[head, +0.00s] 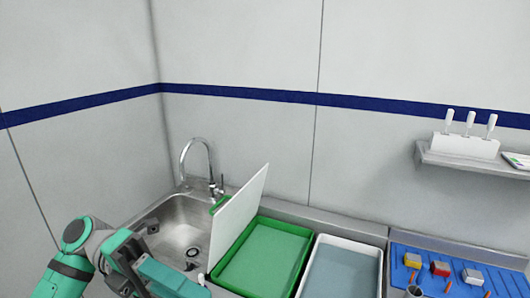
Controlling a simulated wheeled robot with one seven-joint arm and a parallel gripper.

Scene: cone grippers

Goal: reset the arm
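My arm, teal and grey, comes in at the lower left in the head view and is bent in front of the sink (180,222). A teal part near its end reaches the bottom edge of the picture. Small dark parts show close to it over the sink, and I cannot make out clearly which of them belong to my gripper. I cannot tell whether the gripper is open or shut, and I see nothing clearly held in it.
A white board (240,218) stands tilted between the sink and a green tray (305,246). A faucet (198,147) rises behind the sink. A white tray (352,244) and a blue ribbed mat (445,262) with small blocks lie right. A shelf (475,165) holds white-handled tools.

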